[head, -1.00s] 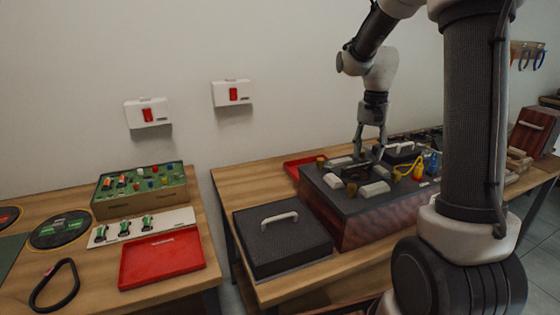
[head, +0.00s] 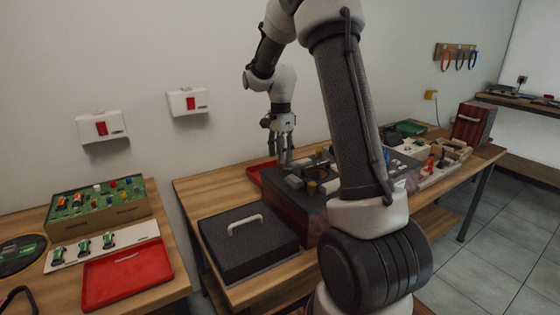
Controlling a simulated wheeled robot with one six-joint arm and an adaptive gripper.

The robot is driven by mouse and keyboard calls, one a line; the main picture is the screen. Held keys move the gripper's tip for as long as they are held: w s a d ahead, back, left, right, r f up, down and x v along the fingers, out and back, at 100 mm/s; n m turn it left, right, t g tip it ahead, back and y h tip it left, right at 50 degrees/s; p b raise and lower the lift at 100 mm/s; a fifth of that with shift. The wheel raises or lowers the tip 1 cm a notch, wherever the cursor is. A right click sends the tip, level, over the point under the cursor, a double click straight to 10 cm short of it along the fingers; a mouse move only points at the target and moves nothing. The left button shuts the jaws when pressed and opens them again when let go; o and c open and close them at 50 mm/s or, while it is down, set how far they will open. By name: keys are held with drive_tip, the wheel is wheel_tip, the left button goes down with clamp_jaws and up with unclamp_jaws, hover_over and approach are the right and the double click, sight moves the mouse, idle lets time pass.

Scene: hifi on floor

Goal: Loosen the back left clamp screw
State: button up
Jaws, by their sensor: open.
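The dark-topped unit (head: 284,206) with reddish sides stands on the right-hand workbench, partly hidden behind my arm. A brass-coloured clamp screw (head: 311,187) stands upright near its front left corner, beside pale clamp blocks (head: 294,182). My gripper (head: 283,161) points down at the unit's back left corner, fingers apart. The back left clamp screw is mostly hidden by the fingers there; I cannot tell whether they touch it. The right part of the unit is hidden by my arm.
A black lid with a pale handle (head: 248,240) lies in front left of the unit. A red tray (head: 257,175) lies behind it. The left bench holds another red tray (head: 127,275) and a green board box (head: 97,208). A gap separates the benches.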

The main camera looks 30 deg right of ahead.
drive_tip(key=shift+f, duration=1.5)
clamp_jaws()
